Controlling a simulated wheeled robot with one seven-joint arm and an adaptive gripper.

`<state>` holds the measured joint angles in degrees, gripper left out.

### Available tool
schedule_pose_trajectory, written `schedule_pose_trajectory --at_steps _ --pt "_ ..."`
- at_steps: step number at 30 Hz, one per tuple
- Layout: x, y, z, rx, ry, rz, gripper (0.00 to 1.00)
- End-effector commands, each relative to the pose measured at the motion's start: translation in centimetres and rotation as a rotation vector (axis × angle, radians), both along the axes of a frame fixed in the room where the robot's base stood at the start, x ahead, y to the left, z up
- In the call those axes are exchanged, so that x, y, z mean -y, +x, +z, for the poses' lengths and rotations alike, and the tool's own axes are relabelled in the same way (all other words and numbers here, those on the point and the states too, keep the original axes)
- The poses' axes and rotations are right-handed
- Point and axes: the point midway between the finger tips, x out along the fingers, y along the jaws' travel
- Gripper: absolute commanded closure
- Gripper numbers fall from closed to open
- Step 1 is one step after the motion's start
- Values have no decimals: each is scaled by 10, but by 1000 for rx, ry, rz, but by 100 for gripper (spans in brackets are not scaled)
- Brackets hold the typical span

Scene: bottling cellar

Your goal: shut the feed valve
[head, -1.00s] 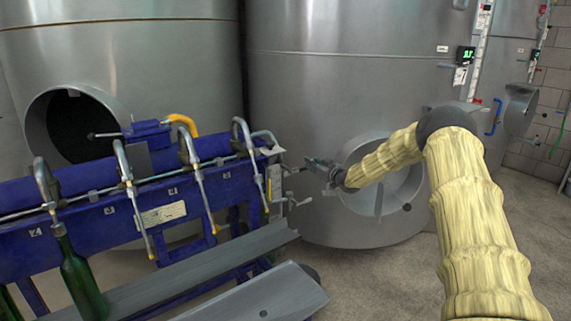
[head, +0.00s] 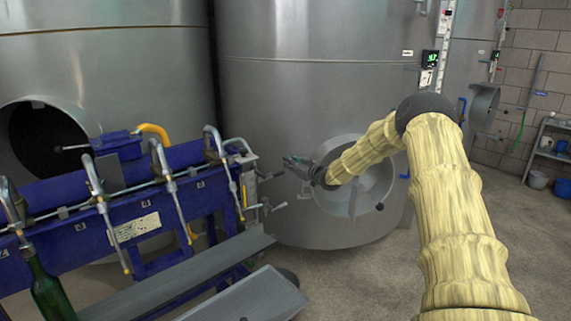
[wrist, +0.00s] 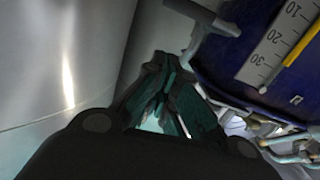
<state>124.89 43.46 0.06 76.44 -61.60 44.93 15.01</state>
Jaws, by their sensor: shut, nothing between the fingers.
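The blue filler (head: 122,215) stands at the left in the head view, with pipes and small levers at its right end. A grey lever (head: 279,207) juts out low there, and a pale handle (head: 265,177) sits above it; I cannot tell for certain which is the feed valve. My gripper (head: 288,160) is just right of and above these, in front of the tank. In the wrist view my gripper (wrist: 160,64) is shut and empty. A grey bar handle (wrist: 203,16) on a bent stem lies just beyond and right of its fingertips, seemingly apart from them.
A large steel tank (head: 300,100) with a round manway (head: 345,205) stands close behind my gripper. A scale with a yellow strip (wrist: 280,45) is on the filler's end. A green bottle (head: 48,290) stands at the lower left.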

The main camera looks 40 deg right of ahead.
Motion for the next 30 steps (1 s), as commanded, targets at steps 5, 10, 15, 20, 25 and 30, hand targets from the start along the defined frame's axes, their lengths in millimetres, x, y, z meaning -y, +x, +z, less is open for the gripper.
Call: schedule_pose_trajectory --at_steps 5,10,15,20,25,30 --pt "2 -23 2 3 1 0 100" --pt "5 -45 3 2 0 0 100" --pt "7 -62 4 2 0 0 100" --pt "8 -72 4 2 1 0 100" --pt "9 -76 4 1 0 0 100" --pt "9 -76 4 1 0 0 100"
